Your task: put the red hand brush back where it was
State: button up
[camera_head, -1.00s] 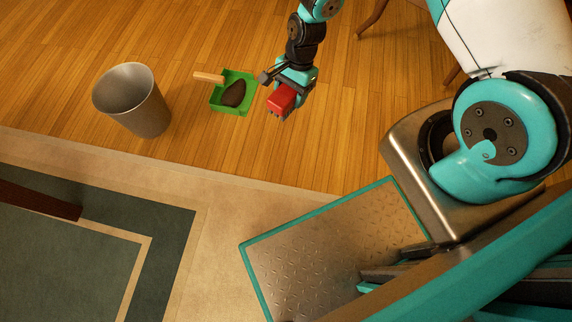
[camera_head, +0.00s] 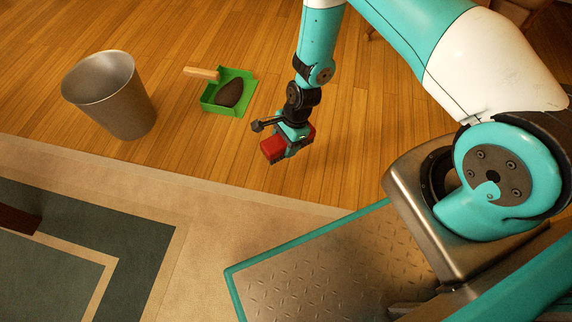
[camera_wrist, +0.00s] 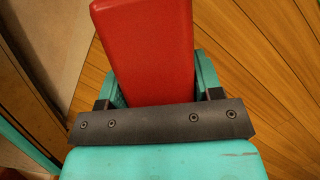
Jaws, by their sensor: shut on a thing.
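The red hand brush (camera_head: 273,149) is held in my gripper (camera_head: 291,142) above the wooden floor. In the wrist view the red brush (camera_wrist: 148,50) sits between the two teal fingers of my gripper (camera_wrist: 155,88), and its bristles are not clear there. My gripper is shut on it. A green dustpan (camera_head: 243,86) with a wooden handle lies on the floor to the left of and beyond my gripper, apart from the brush. A dark brown oval thing (camera_head: 229,93) lies in the dustpan.
A grey metal bin (camera_head: 112,98) stands on the wood floor left of the dustpan. A rug (camera_head: 80,235) with a beige border covers the near left. The wooden floor (camera_head: 205,150) between bin, dustpan and gripper is clear.

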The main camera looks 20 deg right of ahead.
aim_at(282, 167)
notch_tip(282, 167, down, 10)
jog(key=b, duration=0.5)
jog(key=shift+f, duration=0.1)
jog(key=o, duration=0.8)
